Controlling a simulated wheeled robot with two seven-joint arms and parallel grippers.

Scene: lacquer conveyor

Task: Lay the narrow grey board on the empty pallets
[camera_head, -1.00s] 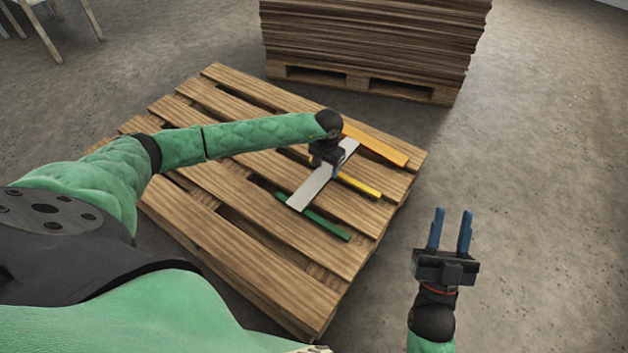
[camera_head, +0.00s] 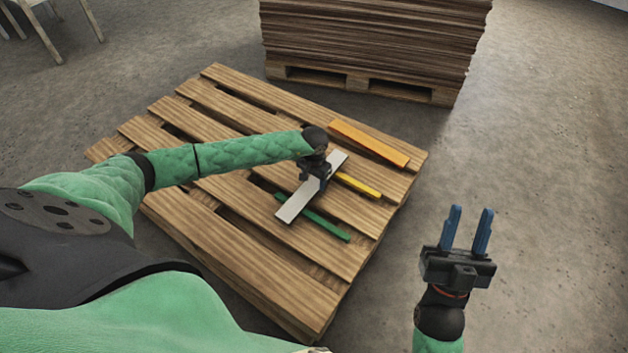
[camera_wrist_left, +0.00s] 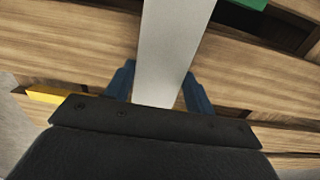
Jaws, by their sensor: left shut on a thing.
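The narrow grey board (camera_head: 296,203) lies slantwise over the wooden pallet (camera_head: 222,237) in the head view. My left gripper (camera_head: 318,181) is shut on the board near its middle. In the left wrist view the board (camera_wrist_left: 173,45) runs between the two blue fingers (camera_wrist_left: 160,92). Whether the board touches the pallet or hangs just above it I cannot tell. My right gripper (camera_head: 466,232) is open and empty, to the right of the pallet, with its two blue fingers apart.
On the pallet lie an orange board (camera_head: 370,143), a yellow strip (camera_head: 358,185) and a green strip (camera_head: 327,226); the grey board crosses over the green one. A tall stack of brown boards (camera_head: 372,40) stands behind on another pallet. The pallet's left part is bare.

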